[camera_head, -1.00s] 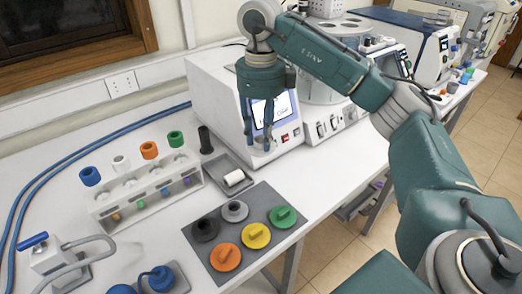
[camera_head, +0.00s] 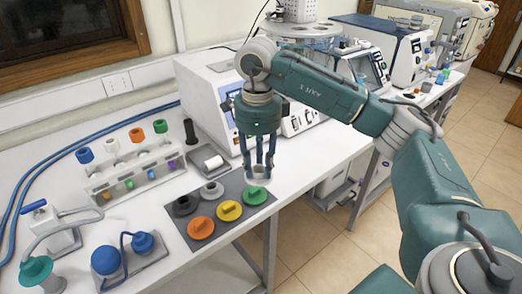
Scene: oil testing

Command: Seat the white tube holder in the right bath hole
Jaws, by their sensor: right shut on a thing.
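My right gripper (camera_head: 257,174) points down beyond the green lid on the grey mat, near the bench's front edge. Its fingertips are shut on a small pale thing (camera_head: 260,180), mostly hidden by the fingers; I cannot tell for sure what it is. A white ring-topped piece (camera_head: 112,147) stands at the rack (camera_head: 130,178) on the left, between a blue and an orange one. The round bath (camera_head: 305,33) is at the back, behind my right arm, which hides much of its front. I cannot make out its right hole. My left gripper is not in view.
The grey mat (camera_head: 243,226) carries orange, yellow, green, grey and black lids. A small tray (camera_head: 200,172) with a white cylinder (camera_head: 213,162) lies beside it. A white instrument (camera_head: 195,95) with a screen stands behind. The bench to the right of the mat is clear.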

